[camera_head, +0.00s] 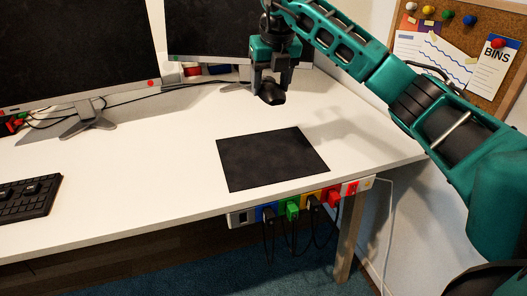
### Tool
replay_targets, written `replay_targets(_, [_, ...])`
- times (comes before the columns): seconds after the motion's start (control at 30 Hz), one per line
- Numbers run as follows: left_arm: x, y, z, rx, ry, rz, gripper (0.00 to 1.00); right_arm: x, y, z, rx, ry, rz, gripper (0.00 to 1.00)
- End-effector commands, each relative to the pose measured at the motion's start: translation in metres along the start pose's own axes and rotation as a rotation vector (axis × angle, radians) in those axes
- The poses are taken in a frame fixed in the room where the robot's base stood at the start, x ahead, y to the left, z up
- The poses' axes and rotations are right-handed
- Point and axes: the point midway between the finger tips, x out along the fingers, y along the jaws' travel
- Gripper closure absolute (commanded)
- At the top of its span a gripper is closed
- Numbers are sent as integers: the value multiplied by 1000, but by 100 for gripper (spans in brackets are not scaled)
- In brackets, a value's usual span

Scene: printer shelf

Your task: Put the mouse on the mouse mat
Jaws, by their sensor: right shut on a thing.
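A black mouse (271,94) is held in my right gripper (271,82), whose fingers are shut on it. The gripper points down behind the mat, near the second monitor. Whether the mouse touches the desk or hangs just above it, I cannot tell. The black mouse mat (272,158) lies flat and empty near the desk's front edge, nearer the camera than the mouse. My left gripper is not in view.
The white desk (130,170) has free room around the mat. A keyboard (27,198) lies at the left. A large monitor (75,50) and a second monitor (210,30) stand at the back. A power strip (300,203) with plugs hangs under the front edge.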

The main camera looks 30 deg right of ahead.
Motion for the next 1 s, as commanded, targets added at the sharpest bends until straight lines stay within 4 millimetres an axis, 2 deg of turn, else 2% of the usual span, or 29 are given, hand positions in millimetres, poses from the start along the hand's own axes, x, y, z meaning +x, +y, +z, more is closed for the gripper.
replay_targets(0.03, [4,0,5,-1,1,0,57,18,0,-6,-1,5,-2,72])
replay_targets(0.1, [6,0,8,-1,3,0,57,37,-1,-12,-1,4,-2,72])
replay_targets(0.4, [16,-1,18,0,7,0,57,107,0,-34,-1,3,0,72])
replay_targets(0.5, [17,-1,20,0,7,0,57,119,0,-37,-1,1,-1,72])
replay_targets(0.67, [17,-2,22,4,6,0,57,127,0,-39,-1,-1,0,72])
replay_targets(0.9, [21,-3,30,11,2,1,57,160,0,-50,0,3,-1,72])
replay_targets(1.0, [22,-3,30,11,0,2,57,166,0,-51,0,-1,0,72])
